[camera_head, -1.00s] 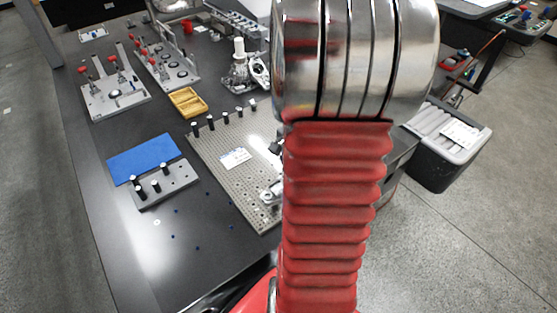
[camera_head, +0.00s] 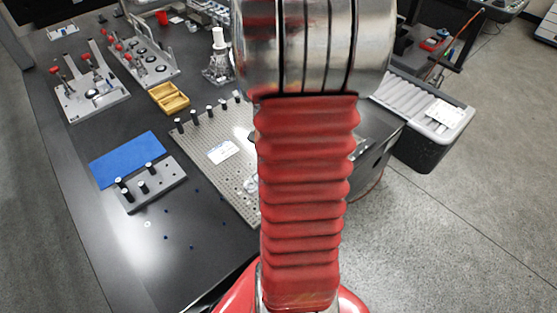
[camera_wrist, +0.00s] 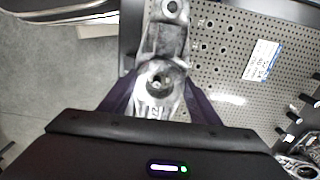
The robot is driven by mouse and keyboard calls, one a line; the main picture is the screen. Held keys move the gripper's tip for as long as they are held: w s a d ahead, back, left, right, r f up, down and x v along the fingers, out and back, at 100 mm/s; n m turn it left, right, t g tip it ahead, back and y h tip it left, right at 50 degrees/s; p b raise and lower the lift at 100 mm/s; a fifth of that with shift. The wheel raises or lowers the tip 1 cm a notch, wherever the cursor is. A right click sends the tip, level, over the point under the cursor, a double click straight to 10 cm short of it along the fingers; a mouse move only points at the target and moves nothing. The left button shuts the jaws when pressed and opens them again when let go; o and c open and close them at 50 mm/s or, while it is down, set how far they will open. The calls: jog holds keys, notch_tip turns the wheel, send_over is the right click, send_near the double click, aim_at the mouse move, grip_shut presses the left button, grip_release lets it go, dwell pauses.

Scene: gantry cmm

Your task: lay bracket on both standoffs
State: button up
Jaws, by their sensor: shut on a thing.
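The bracket (camera_wrist: 163,45) is a grey cast-metal piece with round bosses and holes. In the wrist view it runs from the top edge down between the dark fingers of my gripper (camera_wrist: 158,100), which is shut on it, over or beside the perforated plate (camera_wrist: 215,75). I cannot tell if they touch. Black posts with pale tops, probably the standoffs, stand along the far edge of the plate (camera_head: 209,130) in the head view, such as this post (camera_head: 179,125). Similar posts (camera_head: 143,187) stand on a grey block (camera_head: 172,192).
A blue mat (camera_head: 125,158) lies behind the grey block. A yellow tray (camera_head: 168,98) and clamp fixtures (camera_head: 92,92) stand farther back. A grey bin (camera_head: 425,135) is on the floor at right. Small dark bits lie on the open front table.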

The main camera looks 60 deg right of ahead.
notch_tip(320, 180, down, 6)
jog(key=shift+r, duration=0.1)
dwell(1.0)
jog(key=shift+a, duration=0.1)
dwell(1.3)
jog(key=shift+f, duration=0.55)
dwell(0.4)
jog(key=o, duration=1.6)
jog(key=shift+r, duration=0.1)
